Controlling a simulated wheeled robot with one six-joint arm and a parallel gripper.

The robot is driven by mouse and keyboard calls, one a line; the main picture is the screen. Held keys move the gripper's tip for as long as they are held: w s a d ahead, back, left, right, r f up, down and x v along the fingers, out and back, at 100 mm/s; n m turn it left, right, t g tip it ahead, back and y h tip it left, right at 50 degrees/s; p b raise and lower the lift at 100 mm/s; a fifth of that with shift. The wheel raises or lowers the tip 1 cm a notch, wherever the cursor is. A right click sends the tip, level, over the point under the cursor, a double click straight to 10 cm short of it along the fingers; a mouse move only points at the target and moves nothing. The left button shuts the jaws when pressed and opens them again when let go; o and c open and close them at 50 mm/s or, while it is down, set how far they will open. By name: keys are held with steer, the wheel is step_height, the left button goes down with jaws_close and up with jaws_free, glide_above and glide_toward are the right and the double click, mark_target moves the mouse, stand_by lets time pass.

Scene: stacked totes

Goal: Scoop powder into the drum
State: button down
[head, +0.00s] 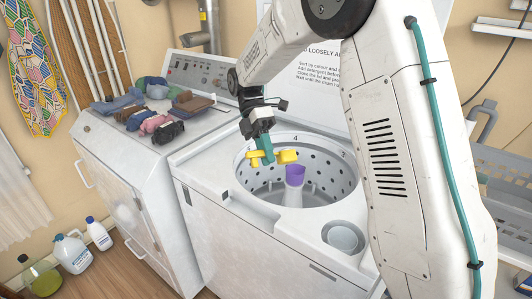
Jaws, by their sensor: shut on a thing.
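My gripper (265,153) with teal fingers points down over the open top of the washing machine. It is shut on a yellow scoop (288,157), whose handle end shows left of the fingers and whose larger end shows to the right. The scoop looks roughly level, above the opening and near its back left rim. I cannot see whether powder is in it. The perforated metal drum (325,200) lies below. A post with a purple top (295,175) stands in its middle, just below the scoop's larger end in the picture.
The washer's lid (305,68) stands raised behind, partly hidden by my arm. A round grey well (343,237) is in the washer's front right top. Left, a second machine (130,190) carries folded clothes (147,102). Bottles (72,252) stand on the floor. A grey basket (510,190) is at right.

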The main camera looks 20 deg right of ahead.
steer(key=shift+s+r+t, duration=0.15)
steer(key=shift+r+t, duration=0.05)
steer(key=shift+t, duration=1)
steer(key=t, duration=0.4)
steer(key=shift+m+y, duration=0.4)
steer(key=shift+f+t, duration=0.15)
steer(key=shift+t, duration=1.25)
steer(key=shift+t, duration=1)
steer(key=shift+m+t, duration=0.4)
steer(key=shift+t, duration=1)
